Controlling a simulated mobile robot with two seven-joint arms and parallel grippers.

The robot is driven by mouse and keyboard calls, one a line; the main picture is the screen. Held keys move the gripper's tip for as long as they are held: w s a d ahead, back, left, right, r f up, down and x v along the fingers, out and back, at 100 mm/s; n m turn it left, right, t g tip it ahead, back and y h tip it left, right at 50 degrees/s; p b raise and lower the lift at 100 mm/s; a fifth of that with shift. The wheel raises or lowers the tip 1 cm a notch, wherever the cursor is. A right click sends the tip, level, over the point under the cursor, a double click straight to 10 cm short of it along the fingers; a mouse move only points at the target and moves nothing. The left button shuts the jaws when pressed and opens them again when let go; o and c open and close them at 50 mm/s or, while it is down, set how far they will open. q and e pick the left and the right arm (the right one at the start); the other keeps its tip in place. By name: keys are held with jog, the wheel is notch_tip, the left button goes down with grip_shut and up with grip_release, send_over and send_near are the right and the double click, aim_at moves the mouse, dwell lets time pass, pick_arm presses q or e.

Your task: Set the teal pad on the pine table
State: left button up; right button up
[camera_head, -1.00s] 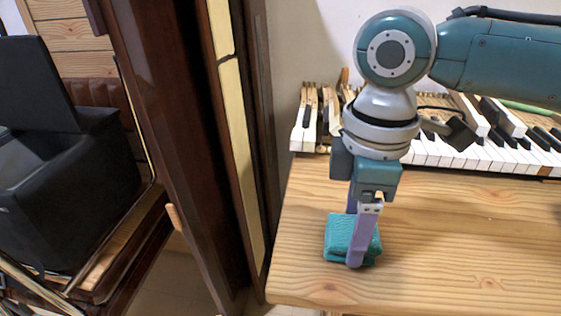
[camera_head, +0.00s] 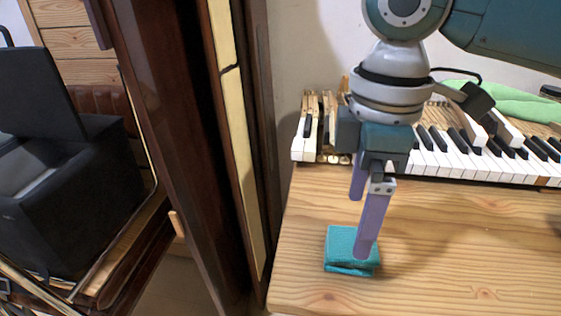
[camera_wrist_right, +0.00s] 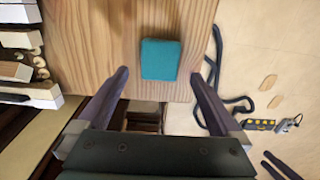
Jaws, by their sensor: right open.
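The teal pad (camera_head: 342,241) lies flat on the pine table (camera_head: 460,255), near its front left corner. In the right wrist view the pad (camera_wrist_right: 160,60) lies on the wood, beyond and between the two fingertips. My right gripper (camera_head: 361,226) is open and empty, its fingers pointing down. In the head view one finger overlaps the pad's right part; the right wrist view shows the open fingers (camera_wrist_right: 160,73) clear of the pad's sides. My left gripper is not in view.
Piano keys (camera_head: 470,158) run along the back of the table, with loose keys at their left end. A green cloth (camera_head: 510,100) lies behind them. A dark wooden post (camera_head: 180,150) and a black box (camera_head: 65,180) stand left. The table's front right is clear.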

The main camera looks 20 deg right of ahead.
aim_at(352, 242)
notch_tip(352, 242, up, 6)
jog(key=p, duration=0.1)
jog(key=s+a+f+m+t+y, duration=0.25)
jog(key=s+a+f, duration=0.35)
jog(key=s+a, duration=0.3)
jog(key=s+d+f+m+t+h, duration=0.1)
jog(key=s+d+m+h, duration=0.1)
jog(key=s+d+m, duration=0.4)
jog(key=shift+s+d+f+m, duration=0.4)
jog(key=shift+d+m, duration=0.1)
jog(key=shift+m, duration=0.15)
